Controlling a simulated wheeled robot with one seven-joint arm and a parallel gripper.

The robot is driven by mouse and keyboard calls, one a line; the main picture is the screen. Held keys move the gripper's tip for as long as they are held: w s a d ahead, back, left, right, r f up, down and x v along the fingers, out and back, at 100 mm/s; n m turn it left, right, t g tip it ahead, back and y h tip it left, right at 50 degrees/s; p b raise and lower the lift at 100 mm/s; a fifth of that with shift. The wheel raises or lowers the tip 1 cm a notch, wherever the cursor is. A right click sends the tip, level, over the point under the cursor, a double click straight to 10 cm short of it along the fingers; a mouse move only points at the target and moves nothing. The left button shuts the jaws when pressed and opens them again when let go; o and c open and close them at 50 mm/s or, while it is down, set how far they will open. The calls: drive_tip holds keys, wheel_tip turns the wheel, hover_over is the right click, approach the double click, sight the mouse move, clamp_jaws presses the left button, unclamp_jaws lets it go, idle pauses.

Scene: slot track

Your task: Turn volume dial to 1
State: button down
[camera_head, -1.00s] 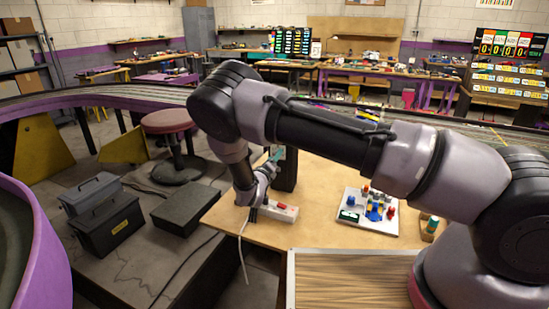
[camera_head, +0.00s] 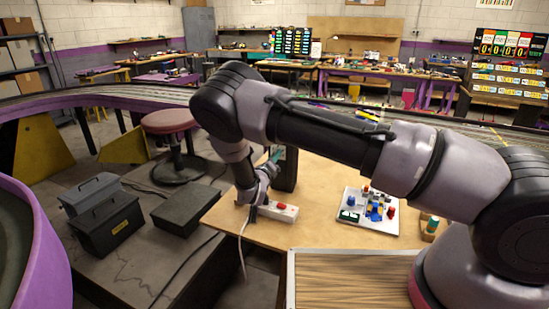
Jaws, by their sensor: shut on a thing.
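My gripper (camera_head: 254,208) points down at the left end of a white power strip (camera_head: 287,213) with a red switch, near the left edge of the wooden table. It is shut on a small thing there. The fingers and wrist hide most of that thing, so I cannot tell what it is. A dark upright box (camera_head: 286,170), perhaps a speaker, stands just behind the gripper, partly covered by my arm. I cannot make out a volume dial or its numbers.
A white panel (camera_head: 368,212) with coloured knobs and buttons lies on the table (camera_head: 320,185) to the right. A white cable (camera_head: 243,260) hangs over the table's front edge. Black cases (camera_head: 107,225) and a red-topped stool (camera_head: 169,122) stand to the left. My arm spans above the table.

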drive_tip(key=m, duration=1.1)
idle(0.6)
drive_tip(key=c, duration=0.7)
unclamp_jaws()
drive_tip(key=shift+o, duration=0.2)
drive_tip(key=shift+s, duration=0.15)
drive_tip(key=v, duration=1)
drive_tip(key=shift+s, duration=0.3)
